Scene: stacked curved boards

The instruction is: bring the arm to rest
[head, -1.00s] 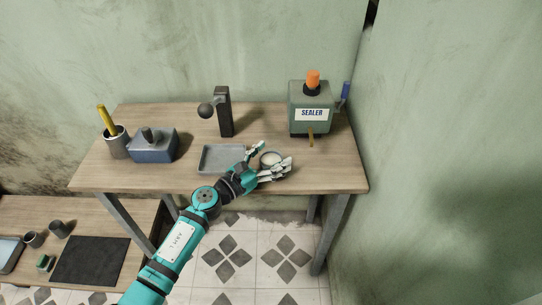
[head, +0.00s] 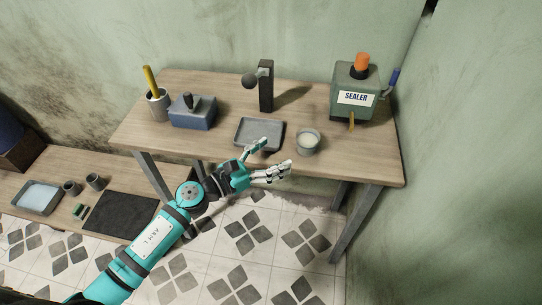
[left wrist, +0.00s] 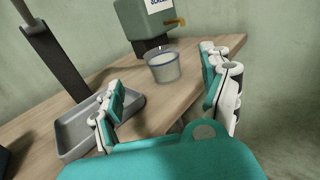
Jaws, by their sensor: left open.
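My left gripper (head: 268,159) is open and empty at the front edge of the wooden table (head: 365,160). Its teal arm comes in from the lower left. In the left wrist view its two fingers (left wrist: 168,98) stand wide apart with nothing between them. A small cup with pale contents (head: 308,142) stands on the table to the right of the gripper, apart from it. The cup also shows in the left wrist view (left wrist: 163,67), beyond the fingers. My right gripper is not in view.
A grey tray (head: 258,134) lies just behind the gripper. The green sealer (head: 356,97) stands at the back right, a dark post (head: 265,88) at the back middle. A blue block with a knob (head: 192,113) and a pot (head: 158,105) stand left. A lower table (head: 60,160) is at left.

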